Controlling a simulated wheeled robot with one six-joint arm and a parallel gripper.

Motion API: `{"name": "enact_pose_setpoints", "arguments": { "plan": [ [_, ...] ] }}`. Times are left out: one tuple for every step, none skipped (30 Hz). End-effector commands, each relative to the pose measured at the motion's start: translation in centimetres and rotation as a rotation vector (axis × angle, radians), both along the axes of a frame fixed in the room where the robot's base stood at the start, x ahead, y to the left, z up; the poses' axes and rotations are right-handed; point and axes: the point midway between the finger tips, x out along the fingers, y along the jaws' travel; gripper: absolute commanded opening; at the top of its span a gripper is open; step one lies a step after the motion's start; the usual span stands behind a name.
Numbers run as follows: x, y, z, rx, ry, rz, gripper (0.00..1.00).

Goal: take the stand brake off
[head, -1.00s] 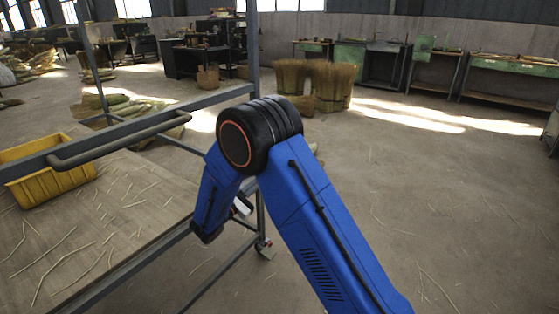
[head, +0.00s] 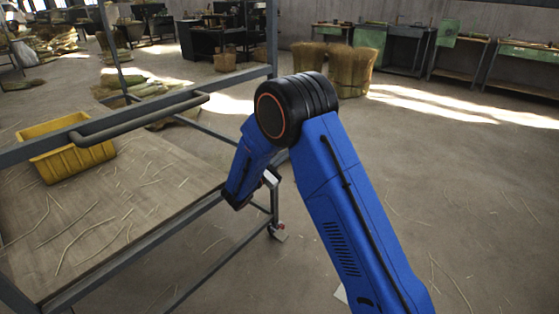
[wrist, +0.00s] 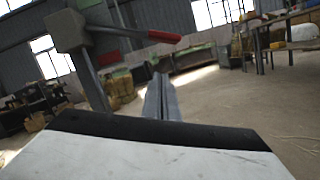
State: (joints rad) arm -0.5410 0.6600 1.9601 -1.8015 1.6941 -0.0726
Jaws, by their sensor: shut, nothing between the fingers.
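The stand (head: 150,262) is a grey metal frame with a wooden top at the left of the head view. A castor (head: 279,232) with a small red part shows at the foot of its near right leg. In the wrist view a grey block (wrist: 66,32) on a post carries a lever with a red handle (wrist: 150,35), which reaches right, above my gripper. My gripper (wrist: 160,84) is shut and empty, below the red handle and apart from it in the picture. In the head view my forearm hides most of the gripper beside the stand.
A yellow bin (head: 72,150) and loose straws lie on the stand's top. A grey rail (head: 140,118) crosses above it. Straw bundles (head: 340,68) and green workbenches (head: 520,50) stand far back.

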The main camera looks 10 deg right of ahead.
Motion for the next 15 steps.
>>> {"name": "enact_pose_setpoints", "arguments": {
  "plan": [
    [0.6,-0.9,0.2,0.001,0.0,-0.003,0.0],
    [0.9,-1.2,0.4,0.001,-0.002,-0.003,0.0],
    [1.3,-1.7,0.5,0.0,-0.002,-0.002,0.0],
    [1.6,-2.2,0.6,0.001,-0.002,-0.003,0.0],
    [1.9,-2.6,0.8,0.001,-0.002,-0.003,0.0],
    [1.6,-2.5,1.4,0.002,-0.004,0.0,0.0],
    [1.5,-2.6,1.9,0.002,-0.004,0.0,0.0],
    [1.3,-2.7,2.2,0.002,-0.003,-0.001,0.0],
    [1.2,-2.9,2.6,0.002,-0.001,0.0,0.0],
    [1.1,-3.0,2.8,0.001,-0.002,0.0,0.0],
    [1.0,-3.1,3.1,0.001,-0.002,0.0,0.0],
    [0.9,-3.1,3.4,0.001,-0.002,0.0,0.0],
    [0.8,-3.2,3.6,0.001,-0.001,0.0,0.0],
    [0.8,-3.2,3.8,0.001,-0.001,0.0,0.0],
    [0.7,-3.3,3.9,0.001,-0.001,0.0,0.0]
  ]
}}
